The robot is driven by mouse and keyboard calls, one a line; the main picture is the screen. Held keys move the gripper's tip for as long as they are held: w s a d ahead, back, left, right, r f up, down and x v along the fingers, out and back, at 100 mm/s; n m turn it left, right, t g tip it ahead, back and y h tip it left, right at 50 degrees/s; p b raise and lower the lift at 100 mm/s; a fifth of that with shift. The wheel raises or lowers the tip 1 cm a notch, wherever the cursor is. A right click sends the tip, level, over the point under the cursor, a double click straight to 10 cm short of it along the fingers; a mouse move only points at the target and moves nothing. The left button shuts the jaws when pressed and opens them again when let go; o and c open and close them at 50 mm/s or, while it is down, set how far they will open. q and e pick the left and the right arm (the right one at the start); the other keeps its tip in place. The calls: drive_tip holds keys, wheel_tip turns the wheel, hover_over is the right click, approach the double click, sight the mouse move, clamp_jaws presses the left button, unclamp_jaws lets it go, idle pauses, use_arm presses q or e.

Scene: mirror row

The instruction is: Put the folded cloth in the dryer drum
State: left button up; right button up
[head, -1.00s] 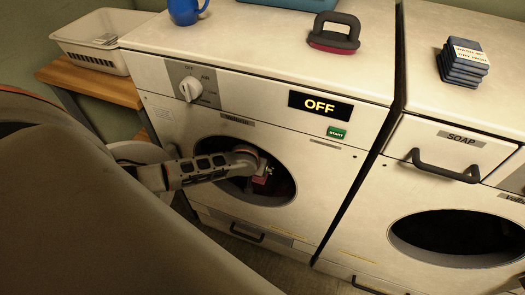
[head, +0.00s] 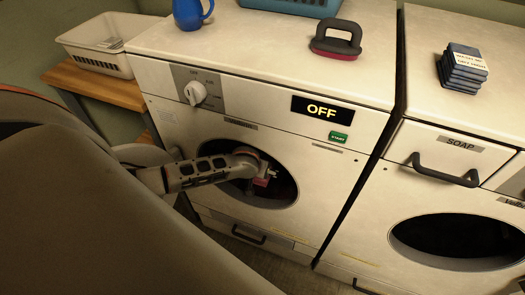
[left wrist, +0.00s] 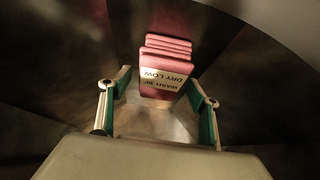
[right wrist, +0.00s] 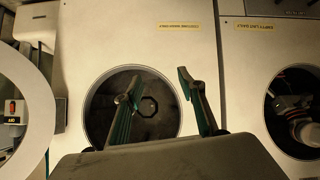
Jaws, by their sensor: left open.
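The folded pink cloth (left wrist: 164,70) with a "WASH 30 DRY LOW" label is inside the dryer drum (left wrist: 60,100) in the left wrist view. My left gripper (left wrist: 158,84) is inside the drum too, its fingers spread to either side of the cloth's near end. I cannot tell whether a finger touches it. In the head view my left arm reaches through the round opening of the left machine (head: 330,165), and the left gripper (head: 264,182) is small and partly shaded. My right gripper (right wrist: 162,92) is open and empty in front of another round opening.
The panel (head: 321,108) reads OFF. A dark-handled object (head: 337,40), a blue jug (head: 190,12) and a blue basket (head: 295,5) stand on the left machine. Blue folded cloths (head: 462,70) lie on the right machine. A white basket (head: 95,62) sits on a wooden bench.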

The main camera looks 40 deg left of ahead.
use_arm(q)
drive_tip(key=p+v, duration=0.1)
drive_tip(key=v, duration=0.3)
drive_tip(key=shift+r+p, duration=0.35)
drive_tip(key=shift+r, duration=0.1)
drive_tip(key=shift+s+d+r, duration=0.1)
drive_tip(key=shift+s+r, duration=0.3)
drive_tip(key=shift+s, duration=0.05)
drive_tip(key=shift+f, duration=0.1)
use_arm(e)
drive_tip(key=shift+s+a+r, duration=0.5)
drive_tip(key=shift+s+r, duration=0.05)
drive_tip(key=shift+s, duration=0.05)
drive_tip(key=shift+w+d+r, duration=0.15)
drive_tip(key=shift+w, duration=0.1)
